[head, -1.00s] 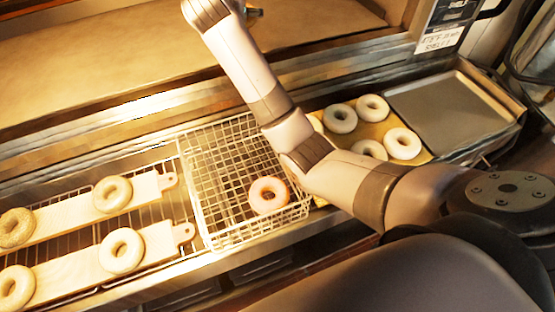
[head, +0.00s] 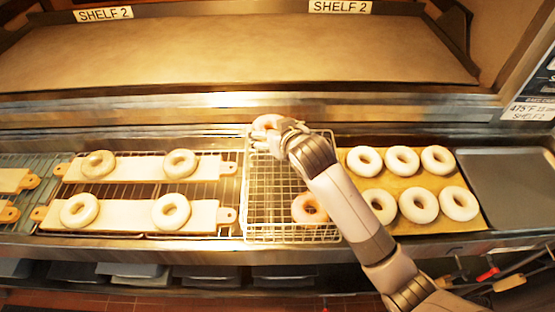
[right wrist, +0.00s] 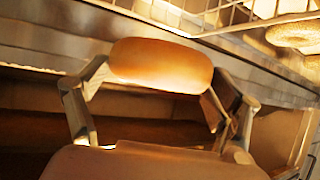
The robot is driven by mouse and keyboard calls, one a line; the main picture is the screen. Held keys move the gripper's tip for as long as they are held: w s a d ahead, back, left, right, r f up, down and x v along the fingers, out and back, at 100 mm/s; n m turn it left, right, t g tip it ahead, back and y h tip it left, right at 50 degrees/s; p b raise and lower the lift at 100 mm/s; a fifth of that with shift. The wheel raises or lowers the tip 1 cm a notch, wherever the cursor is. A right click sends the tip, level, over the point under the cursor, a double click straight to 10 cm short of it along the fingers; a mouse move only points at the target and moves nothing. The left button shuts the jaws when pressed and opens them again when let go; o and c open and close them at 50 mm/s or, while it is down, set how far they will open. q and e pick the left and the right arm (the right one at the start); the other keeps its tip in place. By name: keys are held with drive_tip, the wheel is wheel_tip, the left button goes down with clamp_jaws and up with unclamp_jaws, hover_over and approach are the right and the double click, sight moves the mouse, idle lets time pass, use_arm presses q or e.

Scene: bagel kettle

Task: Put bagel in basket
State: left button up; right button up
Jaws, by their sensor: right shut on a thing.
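The wire basket (head: 246,200) stands in the middle of the counter in the head view. One bagel (head: 308,208) lies inside it, at the front right corner, partly behind my arm. My right gripper (head: 277,130) is at the basket's back edge in the head view, shut on another bagel (head: 266,122). In the right wrist view this held bagel (right wrist: 160,65) sits edge-on between the two fingers. I cannot tell how high it is above the basket rim. My left gripper is not in view.
Two light boards (head: 140,213) with bagels lie left of the basket. A brown-lined tray (head: 400,180) with several bagels is to its right, then an empty grey tray (head: 510,185). An oven shelf (head: 240,55) runs along the back.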

wheel_tip(320, 180, down, 11)
drive_tip(key=shift+f+p, duration=0.15)
drive_tip(key=shift+p, duration=0.5)
drive_tip(key=shift+s+f+b, duration=0.15)
drive_tip(key=shift+f+b, duration=0.25)
drive_tip(key=shift+f, duration=0.2)
drive_tip(key=o, duration=1.1)
drive_tip(key=shift+s+f, duration=0.15)
drive_tip(key=shift+f, duration=0.15)
drive_tip(key=shift+r+p, duration=0.35)
drive_tip(key=shift+r, duration=0.25)
drive_tip(key=v, duration=0.3)
drive_tip(key=b+v, duration=0.1)
drive_tip(key=v, duration=0.3)
drive_tip(key=shift+r, duration=0.4)
